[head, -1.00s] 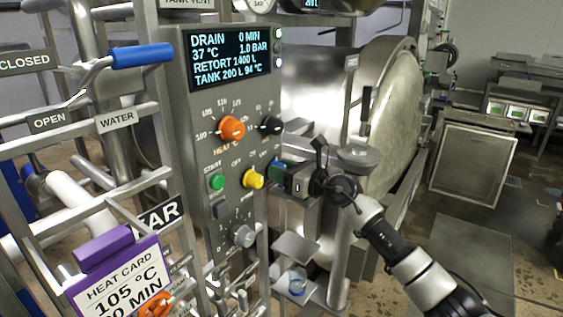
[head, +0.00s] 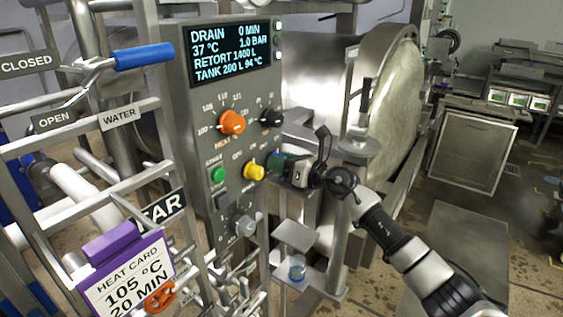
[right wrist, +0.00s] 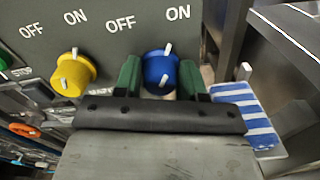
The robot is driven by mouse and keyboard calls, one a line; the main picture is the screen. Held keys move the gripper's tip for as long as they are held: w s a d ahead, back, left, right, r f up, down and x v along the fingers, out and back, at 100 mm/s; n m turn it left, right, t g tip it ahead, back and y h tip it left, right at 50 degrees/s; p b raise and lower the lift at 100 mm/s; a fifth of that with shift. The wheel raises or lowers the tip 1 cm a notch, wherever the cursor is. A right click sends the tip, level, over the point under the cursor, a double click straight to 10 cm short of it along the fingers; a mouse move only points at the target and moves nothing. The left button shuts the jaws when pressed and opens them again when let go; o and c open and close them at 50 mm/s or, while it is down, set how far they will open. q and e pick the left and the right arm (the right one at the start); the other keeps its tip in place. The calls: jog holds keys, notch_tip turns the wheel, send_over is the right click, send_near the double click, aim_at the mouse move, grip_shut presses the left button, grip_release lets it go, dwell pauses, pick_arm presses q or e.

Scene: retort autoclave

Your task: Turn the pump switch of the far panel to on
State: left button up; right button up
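The control panel (head: 230,111) faces me, with a lit screen on top. A blue knob (right wrist: 160,68) sits under an OFF and an ON label in the right wrist view, and its white mark leans toward ON. No pump label can be read. My right gripper (right wrist: 160,80) has its green-padded fingers on both sides of this knob, with no clear gap. In the head view my right gripper (head: 277,164) is against the panel's right side and hides the blue knob. A yellow knob (head: 254,170) is just left of it. My left gripper does not show.
Orange (head: 233,123) and black (head: 271,117) knobs sit above, a green button (head: 218,174) and grey knob (head: 243,225) lower. A purple heat card (head: 123,278) and rails are at left. A striped blue-white thing (right wrist: 255,118) is right of the gripper.

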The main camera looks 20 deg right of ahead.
jog(key=o, duration=0.3)
jog(key=shift+s+d, duration=0.1)
jog(key=b+v, duration=0.4)
jog(key=v, duration=0.6)
jog(key=shift+s+d, duration=0.2)
jog(key=shift+s, duration=0.05)
